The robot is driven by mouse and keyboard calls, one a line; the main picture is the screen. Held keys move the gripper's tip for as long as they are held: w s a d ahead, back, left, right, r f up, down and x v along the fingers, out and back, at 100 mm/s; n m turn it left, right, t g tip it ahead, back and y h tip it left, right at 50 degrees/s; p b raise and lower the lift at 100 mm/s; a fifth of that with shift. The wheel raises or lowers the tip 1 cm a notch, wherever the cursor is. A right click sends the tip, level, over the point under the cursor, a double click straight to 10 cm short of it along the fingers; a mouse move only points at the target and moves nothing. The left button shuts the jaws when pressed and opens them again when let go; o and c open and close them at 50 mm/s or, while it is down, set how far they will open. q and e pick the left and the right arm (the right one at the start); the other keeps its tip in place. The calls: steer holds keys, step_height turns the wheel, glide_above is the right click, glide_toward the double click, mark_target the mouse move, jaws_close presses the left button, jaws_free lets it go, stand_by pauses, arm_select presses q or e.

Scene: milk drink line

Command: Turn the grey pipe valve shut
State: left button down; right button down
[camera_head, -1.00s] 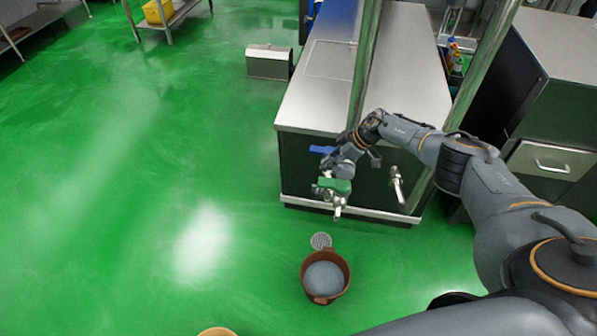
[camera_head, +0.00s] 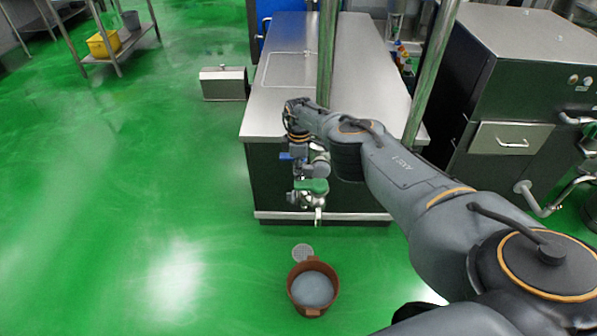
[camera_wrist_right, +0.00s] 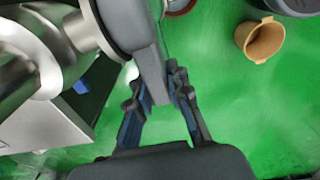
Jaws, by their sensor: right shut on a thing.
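My right gripper (camera_head: 305,168) is at the pipe valves on the front of the steel-topped counter, and the arm partly covers them. In the right wrist view its two dark fingers (camera_wrist_right: 162,92) are shut on a grey lever-like part (camera_wrist_right: 150,72), which I take to be the grey pipe valve's handle. The valve's pipe and body (camera_wrist_right: 92,28) run off to the upper left there. A green handle (camera_head: 313,186) sits just below the gripper. A blue handle (camera_head: 286,156) shows at its left, and also in the wrist view (camera_wrist_right: 82,87). My left gripper is out of view.
A tan container (camera_wrist_right: 262,40) shows in the wrist view. Upright metal pipes (camera_head: 326,60) rise by the counter.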

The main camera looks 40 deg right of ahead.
steer(key=shift+s+f, duration=0.15)
steer(key=shift+f, duration=0.05)
stand_by(0.5)
steer(key=c, duration=1.2)
jaws_free()
steer(key=shift+r, duration=0.1)
steer(key=shift+w+r, duration=0.3)
steer(key=shift+r, duration=0.4)
steer(key=shift+s+r, duration=0.15)
steer(key=shift+r, duration=0.55)
step_height(320, 180, up, 9)
steer(key=shift+f, duration=0.1)
steer(key=shift+a, duration=0.15)
